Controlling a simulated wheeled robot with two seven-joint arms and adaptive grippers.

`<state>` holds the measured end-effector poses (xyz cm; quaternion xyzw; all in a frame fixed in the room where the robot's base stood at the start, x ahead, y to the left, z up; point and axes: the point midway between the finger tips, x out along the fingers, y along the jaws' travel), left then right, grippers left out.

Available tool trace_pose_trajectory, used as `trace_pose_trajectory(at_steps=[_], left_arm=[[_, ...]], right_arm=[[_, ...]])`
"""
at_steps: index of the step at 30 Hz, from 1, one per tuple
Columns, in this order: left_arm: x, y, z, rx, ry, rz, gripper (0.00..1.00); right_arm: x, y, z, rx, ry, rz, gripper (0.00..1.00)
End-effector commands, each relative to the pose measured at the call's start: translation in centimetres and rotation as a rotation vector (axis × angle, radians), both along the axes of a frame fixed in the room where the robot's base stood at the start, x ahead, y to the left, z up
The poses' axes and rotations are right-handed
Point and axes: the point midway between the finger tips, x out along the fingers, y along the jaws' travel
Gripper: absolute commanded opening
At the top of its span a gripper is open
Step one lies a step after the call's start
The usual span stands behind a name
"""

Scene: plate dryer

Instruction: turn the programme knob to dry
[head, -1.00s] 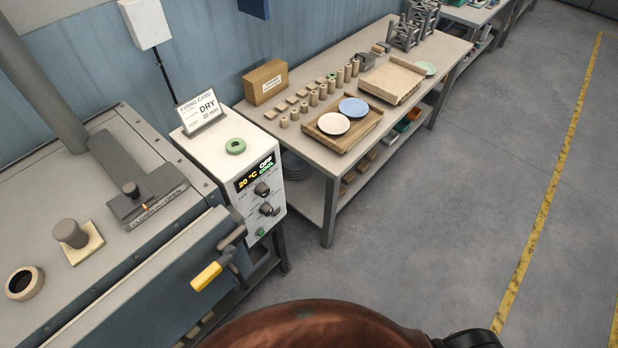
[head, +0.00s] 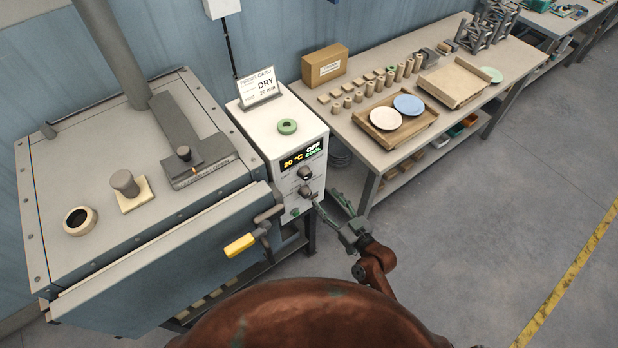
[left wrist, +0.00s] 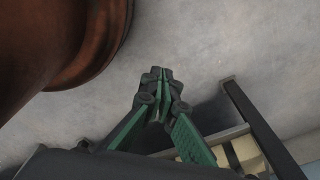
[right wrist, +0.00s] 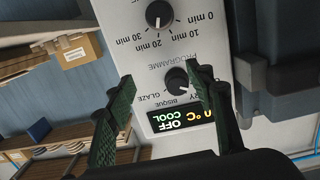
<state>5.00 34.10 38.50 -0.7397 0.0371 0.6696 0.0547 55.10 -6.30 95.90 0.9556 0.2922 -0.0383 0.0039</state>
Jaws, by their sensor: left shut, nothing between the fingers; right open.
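The white control box (head: 285,140) has a display and two dark knobs. The programme knob (head: 304,173) is just under the display, which reads 20 °C, OFF, COOL. In the right wrist view the panel is upside down, and the programme knob (right wrist: 177,79) sits between the display (right wrist: 180,119) and the minutes knob (right wrist: 160,14). BISQUE and GLAZE are legible; the dry label is partly hidden by a finger. My right gripper (head: 327,201) is open in front of the panel, its fingers (right wrist: 160,88) apart and empty. My left gripper (left wrist: 158,76) is shut and empty, away from the panel.
A furnace-like cabinet (head: 130,250) with a yellow handle (head: 240,245) stands left of the panel. A firing card (head: 258,88) reading DRY and a green ring (head: 287,126) are on the box. A workbench (head: 400,160) with plates is at right; open floor lies in front.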

Motion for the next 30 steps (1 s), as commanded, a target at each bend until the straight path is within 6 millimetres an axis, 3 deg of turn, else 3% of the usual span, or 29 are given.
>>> trace_pose_trajectory(at_steps=[1,3,6,19,30], left_arm=[[0.0,0.0,0.1,0.000,0.000,0.000,0.00],[0.0,0.0,0.1,0.000,0.001,0.000,0.00],[-0.3,0.0,0.2,0.001,0.004,0.000,0.00],[-1.0,-0.1,0.8,-0.001,0.013,0.002,0.00],[-1.0,-0.2,0.8,-0.001,0.013,0.001,0.00]], right_arm=[[-0.2,0.7,2.1,0.014,-0.031,0.016,0.49],[-0.3,1.2,3.8,0.026,-0.058,0.029,0.49],[0.1,1.9,4.8,0.032,-0.073,0.036,0.49],[5.0,5.5,4.7,0.032,-0.072,0.035,0.49],[5.9,6.0,4.6,0.031,-0.070,0.035,0.49]])
